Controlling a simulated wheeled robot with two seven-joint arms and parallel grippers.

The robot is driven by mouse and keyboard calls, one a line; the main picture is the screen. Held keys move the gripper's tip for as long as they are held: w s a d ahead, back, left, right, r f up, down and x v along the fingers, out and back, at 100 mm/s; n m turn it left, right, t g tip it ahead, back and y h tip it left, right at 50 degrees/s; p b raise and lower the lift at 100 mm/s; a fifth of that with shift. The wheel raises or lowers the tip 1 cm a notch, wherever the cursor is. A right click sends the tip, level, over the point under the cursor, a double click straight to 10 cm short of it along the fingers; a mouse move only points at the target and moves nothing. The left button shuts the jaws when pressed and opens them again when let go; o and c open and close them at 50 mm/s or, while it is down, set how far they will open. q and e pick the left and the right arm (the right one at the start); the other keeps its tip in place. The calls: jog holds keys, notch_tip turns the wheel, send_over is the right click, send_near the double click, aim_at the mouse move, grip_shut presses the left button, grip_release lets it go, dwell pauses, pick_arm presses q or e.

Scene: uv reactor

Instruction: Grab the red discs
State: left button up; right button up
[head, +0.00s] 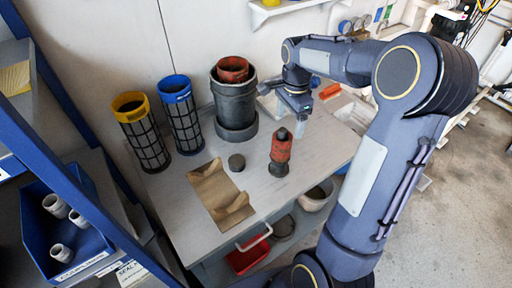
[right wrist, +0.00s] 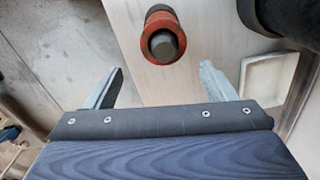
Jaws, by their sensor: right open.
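The red discs (head: 281,148) seem to be a red stack with a dark knob on top and a dark foot, standing upright on the white table. Separate discs cannot be made out. In the right wrist view the red stack (right wrist: 160,38) shows from above, a red ring around a grey centre. My right gripper (head: 292,112) hangs behind and above the stack. Its jaws are open and empty (right wrist: 160,70), with the stack beyond the fingertips and apart from them. My left gripper is not in view.
A dark grey cylinder (head: 235,102) with a red ring inside stands behind. Blue-topped (head: 181,115) and yellow-topped (head: 141,132) mesh filters stand left. A blue shelf frame (head: 65,145) bounds the left side.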

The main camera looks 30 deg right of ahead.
aim_at(282, 139)
jog(key=shift+w+a+f, duration=0.1)
jog(key=shift+w+f, duration=0.15)
jog(key=shift+a+f+m, duration=0.15)
jog(key=shift+f+m, duration=0.15)
jog(key=f, duration=0.4)
jog(key=a+f+p, duration=0.1)
jog(key=f, duration=0.1)
jog(key=shift+w+f, duration=0.1)
jog(key=shift+f, duration=0.1)
jog(key=shift+d+f, duration=0.1)
jog(key=shift+f, duration=0.3)
jog(key=c, duration=1.1)
jog(key=shift+o, duration=0.2)
jog(key=shift+r, duration=0.1)
